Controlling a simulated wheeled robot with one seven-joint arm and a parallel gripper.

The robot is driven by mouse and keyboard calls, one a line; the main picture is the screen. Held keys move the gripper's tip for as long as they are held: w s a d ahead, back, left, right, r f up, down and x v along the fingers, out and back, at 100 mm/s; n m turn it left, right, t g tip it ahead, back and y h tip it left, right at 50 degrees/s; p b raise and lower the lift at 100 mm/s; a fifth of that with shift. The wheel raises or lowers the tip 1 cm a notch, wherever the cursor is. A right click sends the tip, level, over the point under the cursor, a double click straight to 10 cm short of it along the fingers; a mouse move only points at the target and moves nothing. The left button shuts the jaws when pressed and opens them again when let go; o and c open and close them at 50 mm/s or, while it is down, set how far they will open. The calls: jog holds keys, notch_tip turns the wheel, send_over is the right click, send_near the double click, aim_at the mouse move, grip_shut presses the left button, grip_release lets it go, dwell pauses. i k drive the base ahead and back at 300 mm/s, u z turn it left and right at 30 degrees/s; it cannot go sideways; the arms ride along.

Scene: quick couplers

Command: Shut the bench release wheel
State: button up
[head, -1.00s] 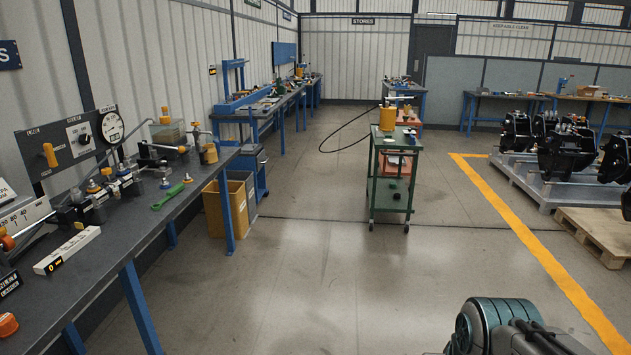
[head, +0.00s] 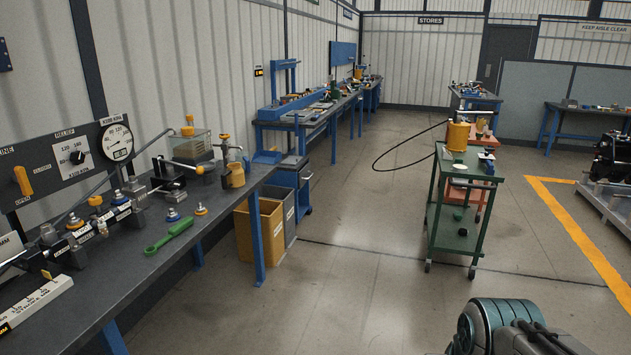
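The long dark bench (head: 225,200) runs along the left wall with hydraulic fittings on it. Several small yellow or orange knobs could be the release wheel: one on top of the brass-coloured unit (head: 236,175) at the bench's right end, one on a black block (head: 198,169) in front of the clear tank, and one on the valve row (head: 95,201). I cannot tell which is the release wheel, or whether it is open or shut. A teal and grey part of my arm shows at the bottom right. My gripper is not in view.
A gauge (head: 117,139) and panel (head: 65,160) stand behind the bench. A green wrench (head: 170,236) lies near its front edge. A green trolley (head: 457,205) stands on the right. The floor between is clear.

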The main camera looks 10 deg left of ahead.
aim_at(174, 184)
jog(key=u, duration=0.4)
jog(key=i, duration=1.7)
jog(key=u, duration=0.9)
jog(key=i, duration=1.8)
jog(key=u, duration=0.2)
